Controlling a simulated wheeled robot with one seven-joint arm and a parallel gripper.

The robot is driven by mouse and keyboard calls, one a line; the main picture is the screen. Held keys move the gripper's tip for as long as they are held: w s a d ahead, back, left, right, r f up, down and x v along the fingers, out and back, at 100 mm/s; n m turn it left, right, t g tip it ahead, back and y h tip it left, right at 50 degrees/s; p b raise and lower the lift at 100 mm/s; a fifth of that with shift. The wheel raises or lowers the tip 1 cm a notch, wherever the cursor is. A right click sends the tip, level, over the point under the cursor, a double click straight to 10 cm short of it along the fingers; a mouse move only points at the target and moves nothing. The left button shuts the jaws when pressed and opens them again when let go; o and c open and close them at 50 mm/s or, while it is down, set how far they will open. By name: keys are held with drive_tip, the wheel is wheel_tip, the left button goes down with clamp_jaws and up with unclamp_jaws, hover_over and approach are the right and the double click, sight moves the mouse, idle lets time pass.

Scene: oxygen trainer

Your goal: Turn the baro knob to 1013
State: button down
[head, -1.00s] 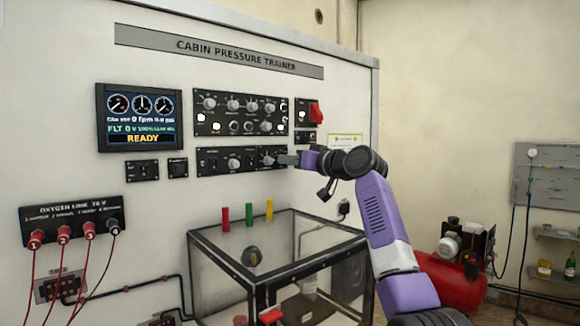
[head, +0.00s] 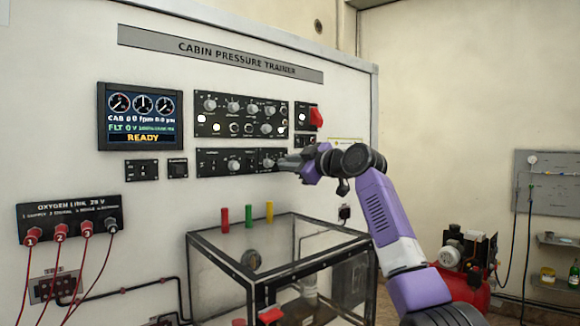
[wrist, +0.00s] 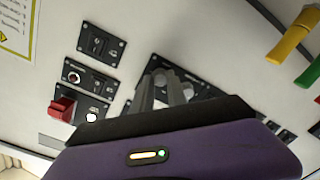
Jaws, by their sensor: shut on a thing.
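The baro knob (head: 268,162) appears to be the right-hand round knob on the lower black panel (head: 215,168); its label is too small to read. My gripper (head: 284,162) is at that knob from the right, its fingers shut on it. In the wrist view, my gripper's two grey fingers (wrist: 165,95) reach to the panel and partly hide the knob between them. The display (head: 140,117) shows three dials, lines of small text and READY in yellow. The knob's setting cannot be read.
The upper panel (head: 222,134) with several knobs is just above. A red switch (head: 316,117) sits to its right, also seen in the wrist view (wrist: 62,108).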

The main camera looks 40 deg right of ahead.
drive_tip(key=shift+n, duration=1.2)
drive_tip(key=c, duration=1.3)
unclamp_jaws()
drive_tip(key=s+b, duration=0.3)
drive_tip(key=s, duration=0.4)
drive_tip(key=shift+s+d+r, duration=0.1)
drive_tip(key=shift+s+r, duration=0.05)
drive_tip(key=shift+s, duration=0.25)
